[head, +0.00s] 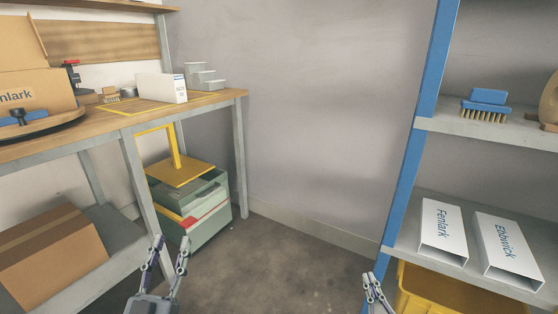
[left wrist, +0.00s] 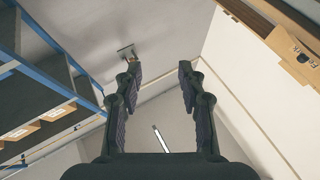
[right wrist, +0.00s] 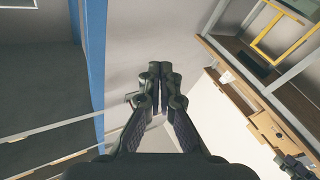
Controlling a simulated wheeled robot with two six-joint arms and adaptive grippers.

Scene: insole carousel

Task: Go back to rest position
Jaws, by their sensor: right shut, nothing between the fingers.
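My left gripper (head: 168,252) is at the bottom left of the head view, in front of the workbench and over bare floor. Its fingers stand apart and nothing is between them; the left wrist view also shows the open fingers (left wrist: 157,80).
The workbench (head: 215,98) on the left bears a carton (head: 35,95) on a turntable and a white box (head: 161,88). The blue rack post (head: 412,150) and shelf (head: 470,268) with white boxes are close on the right. The middle floor (head: 290,270) is clear.

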